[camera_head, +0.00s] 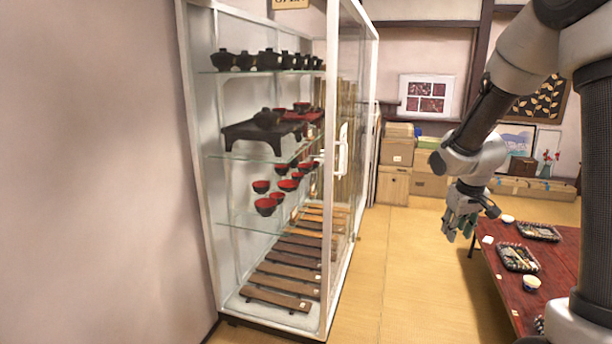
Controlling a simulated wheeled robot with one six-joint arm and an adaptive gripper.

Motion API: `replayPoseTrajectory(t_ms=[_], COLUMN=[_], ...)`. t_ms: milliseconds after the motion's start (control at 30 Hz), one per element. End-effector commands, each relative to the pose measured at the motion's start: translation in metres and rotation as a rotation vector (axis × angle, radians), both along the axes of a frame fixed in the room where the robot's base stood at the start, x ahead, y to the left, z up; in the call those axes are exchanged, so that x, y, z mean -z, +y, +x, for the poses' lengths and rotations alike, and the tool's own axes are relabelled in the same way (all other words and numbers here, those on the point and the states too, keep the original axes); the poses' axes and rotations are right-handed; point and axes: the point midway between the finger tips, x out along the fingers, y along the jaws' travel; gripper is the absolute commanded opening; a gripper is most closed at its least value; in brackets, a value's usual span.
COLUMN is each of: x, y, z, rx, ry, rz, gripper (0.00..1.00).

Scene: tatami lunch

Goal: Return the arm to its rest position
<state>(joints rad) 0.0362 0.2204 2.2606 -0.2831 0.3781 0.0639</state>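My arm comes in from the upper right in the head view and bends down at the right. My gripper (460,229) hangs pointing downward, just left of and above the far left corner of the red table (497,285).
A glass display cabinet (334,150) with dark and red bowls stands at the left. The table carries patterned trays (517,257) and a white cup (531,283). Boxes (395,170) line the back wall. Tatami floor (405,270) between cabinet and table is clear.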

Motion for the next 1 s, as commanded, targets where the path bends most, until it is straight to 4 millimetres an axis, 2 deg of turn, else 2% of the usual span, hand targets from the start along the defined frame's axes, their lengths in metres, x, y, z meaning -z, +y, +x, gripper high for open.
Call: replayPoseTrajectory(t_ms=[33,100,200,300,400,500,700,1000], x=[-0.021,-0.041,-0.067,-0.088,-0.104,-0.119,-0.145,-0.152], y=[0.0,0.003,0.011,0.022,0.032,0.037,0.039,0.039], z=[-0.036,-0.086,-0.151,-0.206,-0.245,-0.263,-0.274,-0.275], rx=[0.03,0.069,0.109,0.134,0.147,0.144,0.127,0.121], ry=[0.045,0.114,0.179,0.202,0.17,0.081,-0.062,-0.092], rz=[0.003,0.017,0.049,0.09,0.129,0.154,0.163,0.165], gripper=[0.32,0.32,0.32,0.32,0.32,0.32,0.32,0.32])
